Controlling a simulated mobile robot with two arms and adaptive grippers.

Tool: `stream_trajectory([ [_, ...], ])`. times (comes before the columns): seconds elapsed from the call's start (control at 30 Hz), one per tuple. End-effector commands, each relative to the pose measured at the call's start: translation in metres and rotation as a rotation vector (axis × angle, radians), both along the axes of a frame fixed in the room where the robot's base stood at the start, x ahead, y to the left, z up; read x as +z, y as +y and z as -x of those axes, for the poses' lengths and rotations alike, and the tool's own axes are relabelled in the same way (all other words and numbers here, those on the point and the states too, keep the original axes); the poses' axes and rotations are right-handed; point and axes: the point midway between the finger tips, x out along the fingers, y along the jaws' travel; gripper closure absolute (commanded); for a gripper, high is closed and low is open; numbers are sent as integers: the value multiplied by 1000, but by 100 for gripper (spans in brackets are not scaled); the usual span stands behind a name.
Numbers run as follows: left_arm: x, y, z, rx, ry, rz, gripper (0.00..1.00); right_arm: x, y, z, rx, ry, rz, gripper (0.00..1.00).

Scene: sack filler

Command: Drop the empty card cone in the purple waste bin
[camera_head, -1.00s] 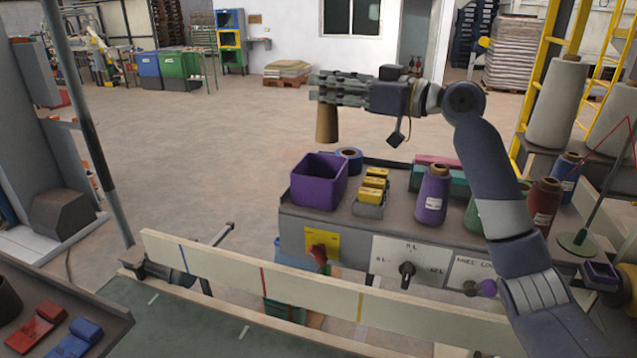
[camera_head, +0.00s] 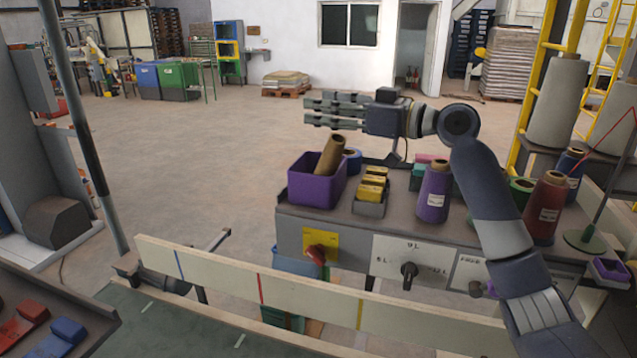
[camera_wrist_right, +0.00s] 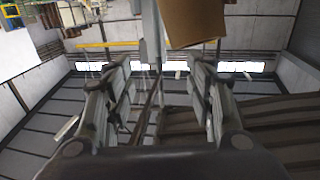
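The brown card cone (camera_head: 332,155) leans with its lower end inside the purple waste bin (camera_head: 317,192) and its upper end sticking out above the rim. I cannot tell whether it is still falling or at rest. My right gripper (camera_head: 322,109) is above the bin, apart from the cone, with its fingers spread and nothing between them. In the right wrist view my gripper (camera_wrist_right: 158,85) is open, and a brown piece that looks like the cone (camera_wrist_right: 192,22) shows at the top edge. My left gripper is not in view.
The bin stands at the left end of a grey bench (camera_head: 400,215). To its right are yellow blocks in a tray (camera_head: 369,208), a purple yarn cone (camera_head: 433,192) and a dark red one (camera_head: 545,207). A pale rail (camera_head: 310,295) runs in front.

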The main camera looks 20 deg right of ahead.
Motion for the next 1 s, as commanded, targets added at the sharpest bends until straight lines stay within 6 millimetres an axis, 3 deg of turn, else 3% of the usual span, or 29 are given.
stream_trajectory([
  [0.27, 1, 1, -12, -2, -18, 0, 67, 11, 0, 0, 0, -2, -1, 50],
  [0.7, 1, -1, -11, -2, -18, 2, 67, 87, 0, 0, 0, -1, 0, 50],
  [1.0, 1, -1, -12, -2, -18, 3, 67, 100, 0, 0, 0, 1, -1, 50],
])
